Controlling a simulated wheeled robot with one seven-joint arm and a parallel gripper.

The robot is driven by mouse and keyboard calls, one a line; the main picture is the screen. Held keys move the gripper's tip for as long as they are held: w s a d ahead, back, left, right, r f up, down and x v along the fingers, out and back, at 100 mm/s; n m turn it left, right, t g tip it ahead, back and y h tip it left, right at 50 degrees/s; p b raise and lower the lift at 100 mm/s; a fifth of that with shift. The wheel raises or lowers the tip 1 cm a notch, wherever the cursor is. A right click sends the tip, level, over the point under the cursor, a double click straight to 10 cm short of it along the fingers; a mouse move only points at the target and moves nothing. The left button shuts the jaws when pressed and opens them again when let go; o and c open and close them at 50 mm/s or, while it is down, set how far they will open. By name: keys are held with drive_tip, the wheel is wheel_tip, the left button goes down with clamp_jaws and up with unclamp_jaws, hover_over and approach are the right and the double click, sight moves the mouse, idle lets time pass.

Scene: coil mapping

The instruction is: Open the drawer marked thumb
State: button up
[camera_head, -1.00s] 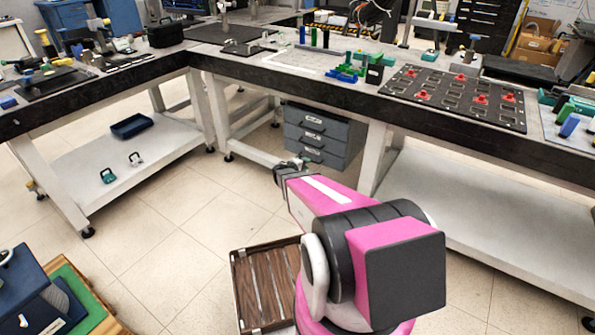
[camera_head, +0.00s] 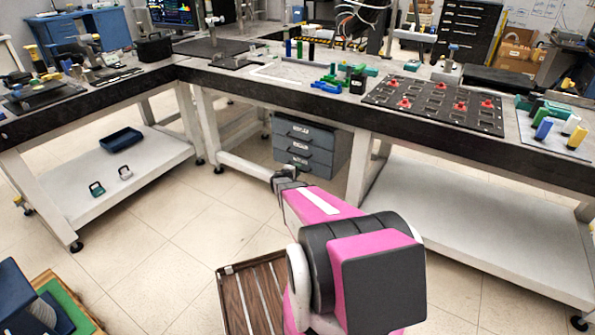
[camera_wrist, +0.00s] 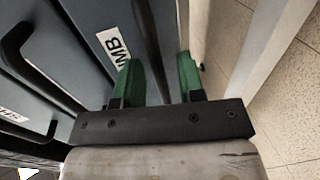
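A grey-blue drawer cabinet (camera_head: 312,147) hangs under the workbench in the head view, with several labelled drawers that look shut. The labels are too small to read there. My gripper (camera_head: 282,174) is in front of its lower part, and the fingertips are hard to see there. In the wrist view the green fingers of my gripper (camera_wrist: 160,80) are apart. A dark bar handle (camera_wrist: 147,40) runs down into the space between them; I cannot tell whether either finger touches it. Beside it a partly hidden white label (camera_wrist: 115,45) shows letters like "MB". Another handle (camera_wrist: 20,50) lies further left.
A white bench leg (camera_head: 361,168) stands right of the cabinet, and a white lower rail (camera_head: 245,168) is to its left. The wrist view shows a pale post (camera_wrist: 265,50) right of the fingers. A brown slatted tray (camera_head: 250,295) is low in front. Open tiled floor lies left.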

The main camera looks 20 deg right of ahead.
drive_tip(key=shift+w+d, duration=0.2)
drive_tip(key=shift+d, duration=0.1)
clamp_jaws()
drive_tip(key=shift+s+a, duration=0.1)
drive_tip(key=f+v, duration=0.2)
drive_tip(key=v, duration=1)
drive_tip(key=a+f+v, duration=0.1)
drive_tip(key=f+v, duration=0.2)
drive_tip(key=v, duration=0.9)
drive_tip(key=shift+s+f, duration=0.15)
drive_tip(key=shift+s, duration=0.1)
unclamp_jaws()
